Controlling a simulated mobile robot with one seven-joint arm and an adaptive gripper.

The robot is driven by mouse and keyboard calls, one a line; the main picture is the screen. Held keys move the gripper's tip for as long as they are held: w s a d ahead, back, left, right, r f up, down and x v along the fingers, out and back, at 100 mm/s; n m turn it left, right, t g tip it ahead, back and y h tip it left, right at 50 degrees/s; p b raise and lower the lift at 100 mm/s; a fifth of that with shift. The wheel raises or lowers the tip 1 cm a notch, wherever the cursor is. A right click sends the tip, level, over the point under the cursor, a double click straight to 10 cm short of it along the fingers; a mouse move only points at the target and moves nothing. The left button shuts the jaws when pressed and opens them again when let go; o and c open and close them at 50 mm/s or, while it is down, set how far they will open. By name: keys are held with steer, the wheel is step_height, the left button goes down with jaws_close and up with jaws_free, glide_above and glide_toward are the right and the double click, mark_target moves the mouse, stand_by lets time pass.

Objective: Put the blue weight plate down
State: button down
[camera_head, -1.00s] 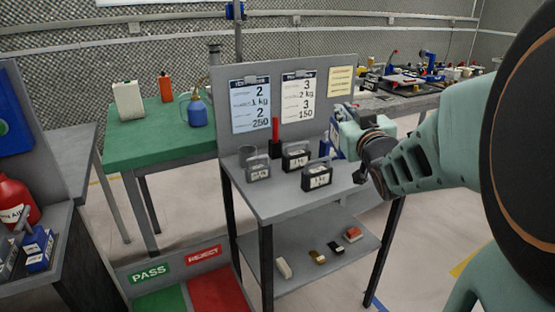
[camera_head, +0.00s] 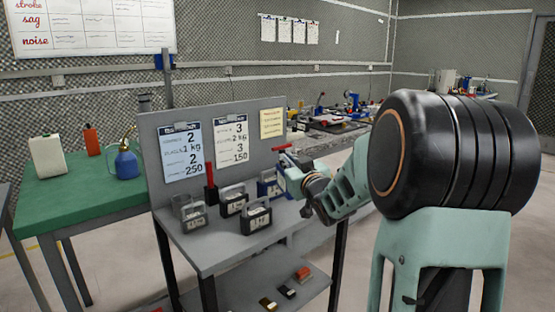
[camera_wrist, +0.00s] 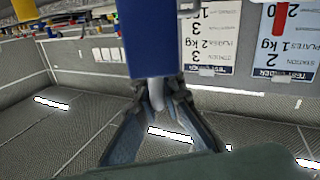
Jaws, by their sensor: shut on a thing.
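My gripper (camera_head: 292,176) reaches in from the right. In the wrist view the plate's flat blue face (camera_wrist: 150,38) fills the top middle. The fingertips (camera_wrist: 157,92) are closed on a pale part just below that face.
A red upright (camera_head: 210,190) and a back panel with sheets (camera_head: 165,190) stand behind. Small blocks lie on the lower shelf.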

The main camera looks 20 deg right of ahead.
steer(key=shift+w+d+f+b, duration=0.3)
steer(key=shift+w+d+f, duration=0.15)
steer(key=shift+w+f, duration=0.2)
steer(key=shift+w+d+f+b, duration=0.25)
steer(key=shift+w+d+f, duration=0.15)
steer(key=shift+w+f, duration=0.25)
steer(key=shift+f+b, duration=0.5)
steer(key=shift+f, duration=1.05)
steer(key=c, duration=2.3)
jaws_free()
steer(key=shift+s+f, duration=0.1)
steer(key=shift+f, duration=0.35)
steer(key=shift+o, duration=1.1)
steer(key=shift+s, duration=0.1)
steer(key=s+p, duration=0.2)
steer(key=s, duration=0.9)
steer(key=shift+s+a, duration=0.3)
steer(key=shift+s, duration=0.1)
